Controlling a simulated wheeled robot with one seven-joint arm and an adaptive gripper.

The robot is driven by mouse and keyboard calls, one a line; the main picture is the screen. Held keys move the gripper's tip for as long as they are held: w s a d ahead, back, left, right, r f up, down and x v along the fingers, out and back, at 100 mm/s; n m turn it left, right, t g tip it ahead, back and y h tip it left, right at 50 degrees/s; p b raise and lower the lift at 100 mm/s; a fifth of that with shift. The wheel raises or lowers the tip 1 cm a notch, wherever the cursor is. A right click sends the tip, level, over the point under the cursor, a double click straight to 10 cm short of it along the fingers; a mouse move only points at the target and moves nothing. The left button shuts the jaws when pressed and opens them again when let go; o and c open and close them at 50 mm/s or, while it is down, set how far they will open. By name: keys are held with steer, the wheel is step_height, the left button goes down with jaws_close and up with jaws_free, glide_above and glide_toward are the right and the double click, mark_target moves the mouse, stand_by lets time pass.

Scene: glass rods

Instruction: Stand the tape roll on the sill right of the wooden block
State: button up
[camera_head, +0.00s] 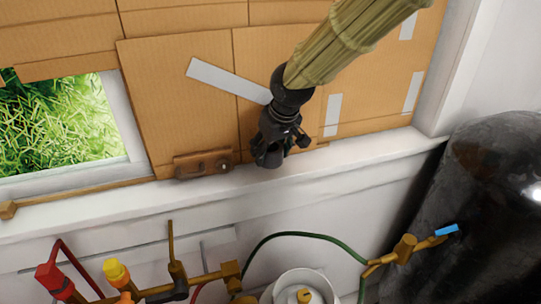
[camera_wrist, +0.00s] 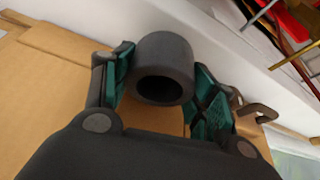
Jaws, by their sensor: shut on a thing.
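My gripper (camera_head: 272,146) is shut on the dark grey tape roll (camera_head: 268,161), just above or at the white sill (camera_head: 335,159). In the wrist view the tape roll (camera_wrist: 163,57) is a thick black ring between the teal finger pads, its hole facing the camera. The brown wooden block (camera_head: 203,163), with dark metal fittings, sits on the sill against the cardboard. The roll is to the right of the block with a gap between them. I cannot tell whether the roll touches the sill.
Taped cardboard (camera_head: 185,110) stands behind the sill, close to my gripper. A window opening (camera_head: 55,120) is at left. Valves and pipes (camera_head: 130,290) with a green hose (camera_head: 300,234) lie below. A black tank (camera_head: 500,200) stands at right. The sill right of my gripper is clear.

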mark_target(271, 159)
steer(key=shift+w, duration=0.35)
steer(key=shift+w+f+p, duration=0.15)
steer(key=shift+f+p, duration=0.7)
steer(key=shift+f, duration=1)
steer(key=shift+d+f, duration=0.1)
steer(key=o, duration=1.1)
steer(key=shift+r, duration=0.5)
steer(key=b+v, duration=0.2)
steer(key=v, duration=0.9)
steer(key=shift+s+r, duration=0.15)
steer(key=shift+s, duration=0.1)
